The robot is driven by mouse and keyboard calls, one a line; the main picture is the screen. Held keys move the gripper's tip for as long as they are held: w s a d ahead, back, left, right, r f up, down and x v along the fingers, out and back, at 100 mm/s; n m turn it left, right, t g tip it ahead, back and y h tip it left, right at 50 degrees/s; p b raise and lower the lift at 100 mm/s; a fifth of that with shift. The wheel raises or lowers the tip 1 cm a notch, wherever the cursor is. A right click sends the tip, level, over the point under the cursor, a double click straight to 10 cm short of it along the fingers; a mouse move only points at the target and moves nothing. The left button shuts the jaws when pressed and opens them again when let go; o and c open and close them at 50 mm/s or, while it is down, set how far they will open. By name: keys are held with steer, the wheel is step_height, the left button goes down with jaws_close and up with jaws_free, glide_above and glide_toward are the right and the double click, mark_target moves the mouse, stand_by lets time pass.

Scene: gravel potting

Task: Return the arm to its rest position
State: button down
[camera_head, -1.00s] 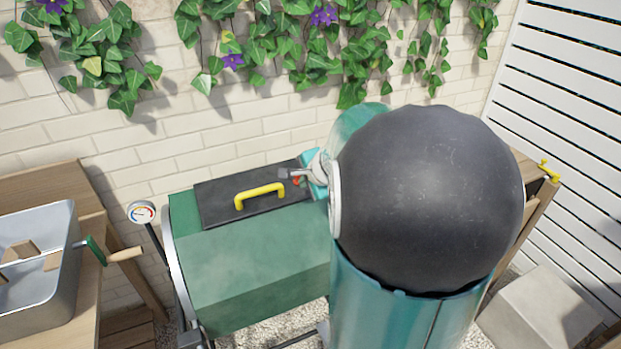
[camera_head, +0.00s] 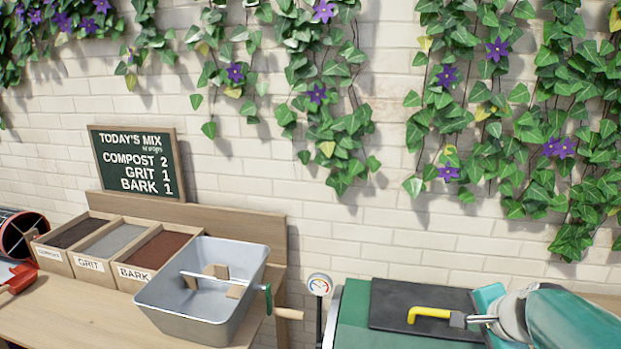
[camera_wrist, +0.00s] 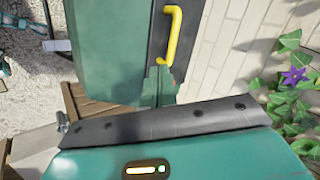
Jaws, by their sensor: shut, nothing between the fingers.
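My gripper (camera_head: 458,320) is at the lower right of the head view. Its small grey fingers are shut and empty. They overlap the right end of the yellow handle (camera_head: 428,312) in the picture; I cannot tell whether they touch it. My teal arm comes in from the right edge.
A metal tub (camera_head: 180,315) with a green-and-wood handle stands on the wooden bench (camera_head: 75,318). Compost, grit and bark bins (camera_head: 142,272) stand behind it, below a mix board (camera_head: 137,160). A gauge (camera_head: 319,285) stands beside the drum. A brick wall with ivy closes the back.

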steer(key=s+a+r+n+g, duration=0.1)
steer(key=s+a+n, duration=0.5)
steer(key=a+n, duration=0.2)
steer(key=s+a+r+n+g, duration=0.1)
steer(key=s+a+n, duration=0.5)
steer(key=a, duration=0.5)
steer(key=shift+n+y, duration=0.3)
steer(key=shift+n, duration=0.9)
steer(key=shift+s, duration=0.1)
